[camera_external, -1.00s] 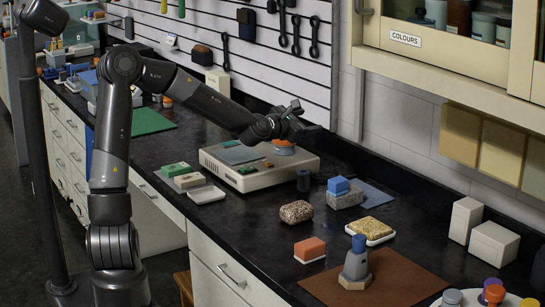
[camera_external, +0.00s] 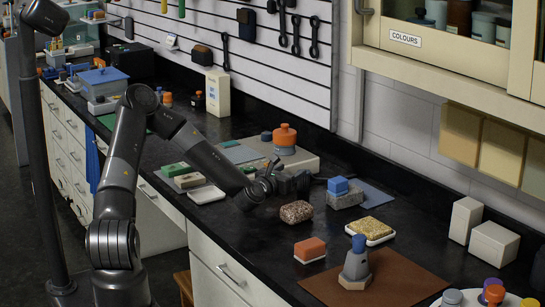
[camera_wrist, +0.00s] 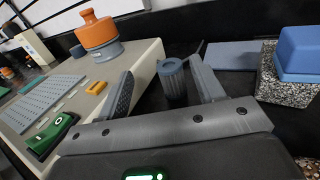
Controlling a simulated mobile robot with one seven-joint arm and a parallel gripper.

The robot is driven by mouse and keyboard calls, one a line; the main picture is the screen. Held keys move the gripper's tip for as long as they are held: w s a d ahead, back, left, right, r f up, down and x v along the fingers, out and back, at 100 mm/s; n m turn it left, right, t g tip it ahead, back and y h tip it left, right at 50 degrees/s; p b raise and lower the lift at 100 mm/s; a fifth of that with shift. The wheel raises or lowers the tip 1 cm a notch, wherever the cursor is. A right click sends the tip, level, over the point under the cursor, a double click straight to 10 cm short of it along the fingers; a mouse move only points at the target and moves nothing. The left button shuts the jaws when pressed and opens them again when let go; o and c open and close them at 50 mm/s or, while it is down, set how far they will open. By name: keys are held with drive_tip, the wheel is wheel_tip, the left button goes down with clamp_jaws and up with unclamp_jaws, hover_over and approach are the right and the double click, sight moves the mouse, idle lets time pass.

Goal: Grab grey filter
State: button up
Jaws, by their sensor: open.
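The grey filter (camera_wrist: 173,84) is a small ribbed blue-grey cylinder standing upright on the black counter. In the wrist view it is between and a little beyond my open fingers, nearer the right one, with no clear contact visible. My gripper (camera_external: 291,183) is low over the counter in the external view, between the beige machine and the speckled stone blocks. It hides most or all of the filter there. In the wrist view my gripper (camera_wrist: 162,72) has its two fingers spread wide and holds nothing.
The beige machine (camera_wrist: 30,125) with an orange-topped pot (camera_wrist: 100,38) is close at the left finger. A blue block (camera_wrist: 303,52) on a speckled stone (camera_wrist: 285,88) stands to the right. A brown speckled stone (camera_external: 296,212) lies in front of my gripper.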

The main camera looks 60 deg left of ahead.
sight(304, 180)
wheel_tip(304, 180, down, 2)
drive_tip(key=shift+w+f, duration=0.1)
drive_tip(key=shift+f, duration=0.15)
drive_tip(key=shift+w+a+f, duration=0.1)
drive_tip(key=shift+w+a, duration=0.05)
drive_tip(key=shift+w, duration=0.15)
drive_tip(key=shift+d+f+x, duration=0.1)
drive_tip(key=shift+d+x, duration=0.05)
drive_tip(key=shift+x, duration=1.55)
drive_tip(key=shift+d+f+x, duration=0.15)
drive_tip(key=shift+d+x, duration=0.05)
drive_tip(key=shift+x, duration=1.5)
drive_tip(key=shift+w, duration=0.1)
drive_tip(key=shift+c, duration=0.4)
drive_tip(key=c, duration=1)
drive_tip(key=shift+o, duration=0.2)
drive_tip(key=shift+r, duration=0.15)
